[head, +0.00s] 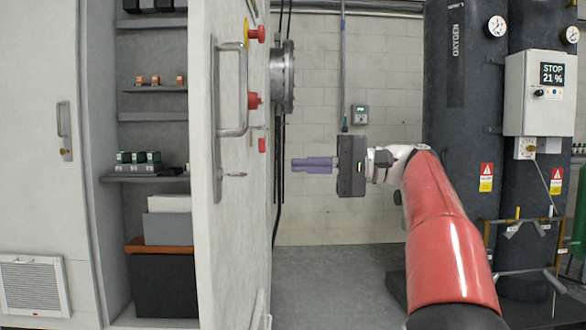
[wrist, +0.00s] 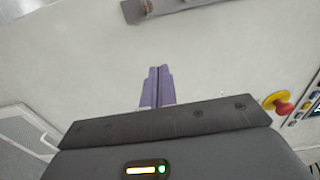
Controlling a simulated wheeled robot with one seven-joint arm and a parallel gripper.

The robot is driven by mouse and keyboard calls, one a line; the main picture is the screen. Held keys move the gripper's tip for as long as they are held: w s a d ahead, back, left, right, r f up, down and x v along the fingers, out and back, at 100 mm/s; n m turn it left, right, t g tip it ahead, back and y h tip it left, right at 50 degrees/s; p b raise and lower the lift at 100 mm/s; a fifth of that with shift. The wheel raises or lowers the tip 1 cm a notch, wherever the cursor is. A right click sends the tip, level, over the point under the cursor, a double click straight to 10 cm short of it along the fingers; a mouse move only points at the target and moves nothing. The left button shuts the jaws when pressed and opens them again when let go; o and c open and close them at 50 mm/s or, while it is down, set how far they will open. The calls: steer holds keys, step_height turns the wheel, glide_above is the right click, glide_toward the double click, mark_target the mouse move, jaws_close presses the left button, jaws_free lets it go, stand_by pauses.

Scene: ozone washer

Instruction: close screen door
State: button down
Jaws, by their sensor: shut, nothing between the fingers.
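The pale grey door (head: 235,190) stands open in the head view, jutting out from the cabinet and seen at a steep angle. It carries a metal bar handle (head: 245,90) and red knobs (head: 255,100). My gripper (head: 293,165) is right of the door, its purple fingers pointing left toward the door face. The fingers are shut and empty. In the wrist view, the shut fingers (wrist: 160,70) point at a broad pale panel (wrist: 85,70). A red and yellow button (wrist: 278,103) is at its right. Whether the fingertips touch the panel I cannot tell.
Shelves with small boxes (head: 138,160) show inside the cabinet (head: 40,90). Dark oxygen tanks (head: 465,90), a white box reading STOP 21 % (head: 540,90) and a metal rack (head: 520,225) stand at right. Grey floor (head: 330,275) between door and tanks is clear.

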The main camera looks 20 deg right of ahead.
mark_target(226, 165)
steer(key=b+x, duration=0.1)
steer(key=x, duration=1)
steer(key=shift+w+a, duration=0.15)
steer(key=shift+a, duration=0.2)
